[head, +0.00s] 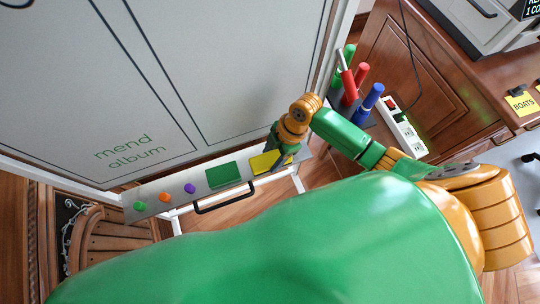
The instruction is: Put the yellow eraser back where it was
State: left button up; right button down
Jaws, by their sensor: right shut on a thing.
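The yellow eraser (263,162) is at the right end of the metal tray (153,209) under the whiteboard. My right gripper (280,152) is shut on its right end; the fingers partly hide it. From this angle I cannot tell whether the eraser rests on the tray or is just above it. A green eraser (224,174) lies on the tray just left of the yellow one. My left gripper is not in view.
Purple (190,188), orange (165,197) and green (139,206) round pieces sit along the tray's left part. A black handle (224,205) is below the tray. The whiteboard (170,80) reads "mend album". Markers (362,75) stand right of it, near a power strip (402,130).

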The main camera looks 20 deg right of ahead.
aim_at(269, 152)
jog(key=w+f+b, duration=0.1)
jog(key=f, duration=0.1)
jog(key=w+f, duration=0.2)
jog(key=shift+w+d+f+b, duration=0.2)
jog(key=shift+f+b, duration=0.1)
jog(key=shift+b, duration=0.1)
notch_tip(269, 152, down, 3)
jog(key=shift+r+b, duration=0.15)
jog(key=shift+b, duration=0.2)
jog(key=shift+s, duration=0.1)
jog(key=shift+c, duration=2.3)
grip_release()
jog(key=p+v, duration=1)
jog(key=v, duration=0.2)
jog(key=shift+p, duration=0.3)
